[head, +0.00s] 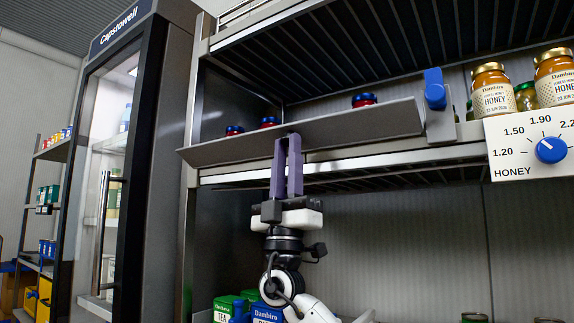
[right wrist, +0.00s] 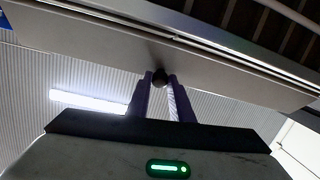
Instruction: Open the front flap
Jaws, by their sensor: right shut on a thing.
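The front flap (head: 345,130) is a long grey panel along the front of the middle shelf. It leans outward and hides all but the lids of several jars behind it. My right gripper (head: 288,140) comes up from below with its purple fingers against the flap's face. In the right wrist view the fingers are closed around a small dark knob (right wrist: 160,78) on the flap (right wrist: 95,45). The knob is hidden in the head view. A blue latch piece (head: 435,88) on a grey bracket stands at the flap's right end. My left gripper is not in view.
Red-and-blue jar lids (head: 364,100) show above the flap. Honey jars (head: 492,90) stand at the right above a price dial (head: 550,150). Tea boxes (head: 268,312) stand below. A tall glass-door cabinet (head: 150,120) is at the left.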

